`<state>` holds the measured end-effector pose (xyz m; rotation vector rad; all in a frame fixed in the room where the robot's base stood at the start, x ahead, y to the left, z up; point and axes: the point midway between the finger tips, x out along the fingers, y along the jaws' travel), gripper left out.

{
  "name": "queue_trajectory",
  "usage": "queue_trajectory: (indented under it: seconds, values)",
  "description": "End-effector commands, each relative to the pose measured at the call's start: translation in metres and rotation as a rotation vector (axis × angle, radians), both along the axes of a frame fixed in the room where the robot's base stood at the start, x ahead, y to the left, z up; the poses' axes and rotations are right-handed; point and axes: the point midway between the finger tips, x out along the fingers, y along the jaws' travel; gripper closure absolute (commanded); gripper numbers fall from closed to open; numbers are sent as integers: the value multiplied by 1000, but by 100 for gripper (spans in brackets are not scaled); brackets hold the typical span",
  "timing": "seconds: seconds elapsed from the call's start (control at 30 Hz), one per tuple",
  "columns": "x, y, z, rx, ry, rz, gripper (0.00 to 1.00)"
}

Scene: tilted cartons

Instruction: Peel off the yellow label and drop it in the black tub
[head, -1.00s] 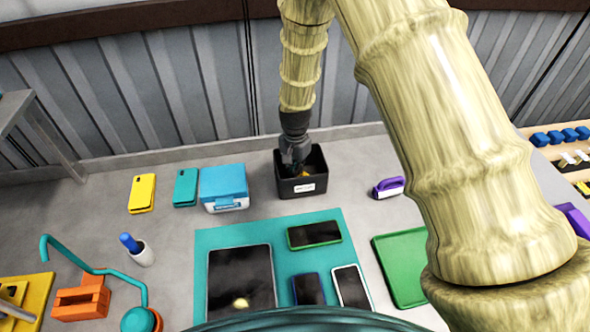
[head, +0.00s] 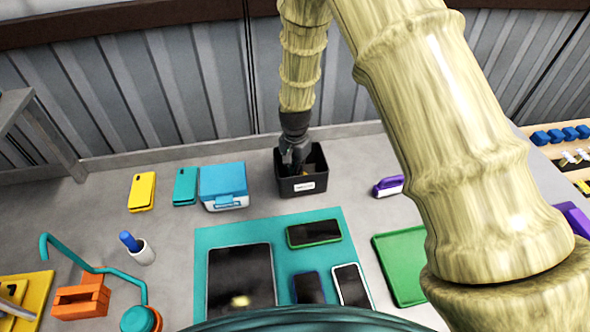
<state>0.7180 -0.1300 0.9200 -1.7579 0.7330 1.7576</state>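The black tub (head: 302,186) stands at the back of the table with a small white tag on its front. My gripper (head: 293,162) points down into its mouth, toward the left side. A small yellow patch (head: 306,171) shows inside the tub beside the fingers. It could be the yellow label, but it is too small to be sure. I cannot tell whether the fingers touch it or whether they are open. No yellow label shows on the tablet (head: 240,276) or on the phones on the teal mat (head: 273,229).
A blue box (head: 222,182) stands left of the tub, then a teal phone-shaped item (head: 186,186) and a yellow one (head: 142,191). A purple-handled tool (head: 388,186) and a green tray (head: 402,262) lie to the right. The wall is close behind the tub.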

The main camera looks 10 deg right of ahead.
Motion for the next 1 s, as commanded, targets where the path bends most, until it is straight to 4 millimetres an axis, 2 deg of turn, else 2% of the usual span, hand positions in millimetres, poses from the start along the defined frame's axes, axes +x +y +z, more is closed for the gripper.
queue_trajectory:
  seconds: [0.2,0.37,0.4,0.77,1.0]
  values:
    - [0,0,0,0,0,0,100]
    - [0,0,0,0,0,0,71]
    - [0,0,0,0,0,0,70]
    - [0,0,4,0,-1,0,70]
    - [1,0,32,-1,-4,0,70]
